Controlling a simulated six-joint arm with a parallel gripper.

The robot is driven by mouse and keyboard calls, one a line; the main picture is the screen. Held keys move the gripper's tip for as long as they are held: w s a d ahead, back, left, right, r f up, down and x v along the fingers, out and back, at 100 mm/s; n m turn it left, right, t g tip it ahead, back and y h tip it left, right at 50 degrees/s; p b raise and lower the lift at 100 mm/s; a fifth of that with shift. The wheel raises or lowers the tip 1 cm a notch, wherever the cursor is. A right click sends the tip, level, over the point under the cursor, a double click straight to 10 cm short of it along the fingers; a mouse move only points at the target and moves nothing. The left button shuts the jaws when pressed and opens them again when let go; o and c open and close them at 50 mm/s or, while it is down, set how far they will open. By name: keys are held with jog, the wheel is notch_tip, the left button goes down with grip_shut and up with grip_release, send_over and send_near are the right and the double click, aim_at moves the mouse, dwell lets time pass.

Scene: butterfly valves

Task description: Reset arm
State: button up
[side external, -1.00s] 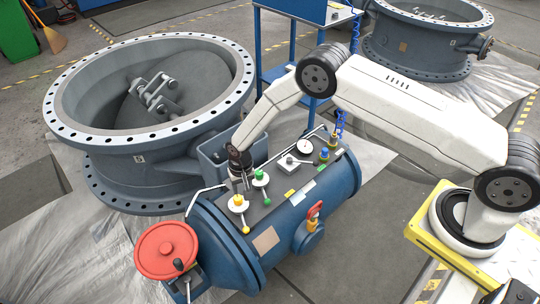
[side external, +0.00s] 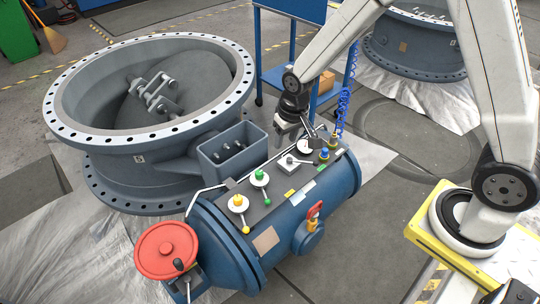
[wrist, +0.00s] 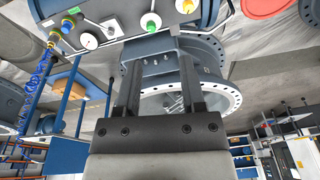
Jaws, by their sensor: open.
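My gripper (side external: 289,132) is open and empty. In the side view it hangs above the far right part of the blue cylinder's control panel, close to the white gauge (side external: 305,146). In the wrist view my gripper's two dark fingers (wrist: 158,75) stand apart with nothing held between them. The blue cylinder (side external: 262,235) carries a dark panel with a yellow-knobbed lever (side external: 238,202) and a green-knobbed lever (side external: 259,177). A red handwheel (side external: 166,248) is at its near left end.
A large grey butterfly valve (side external: 120,165) stands to the left. A second valve (side external: 415,50) is behind at right. A blue cart (side external: 275,72) with blue coiled hose (side external: 345,98) stands behind the cylinder.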

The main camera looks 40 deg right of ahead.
jog(key=s+d+r, duration=0.1)
jog(key=s+r, duration=0.2)
jog(key=s, duration=0.3)
jog(key=s+d+r+n, duration=0.1)
jog(key=s+d+r, duration=0.1)
jog(key=s, duration=0.5)
jog(key=shift+s+d+r+n+t, duration=0.15)
jog(key=shift+d+r+n+t, duration=0.15)
jog(key=shift+r+t, duration=0.1)
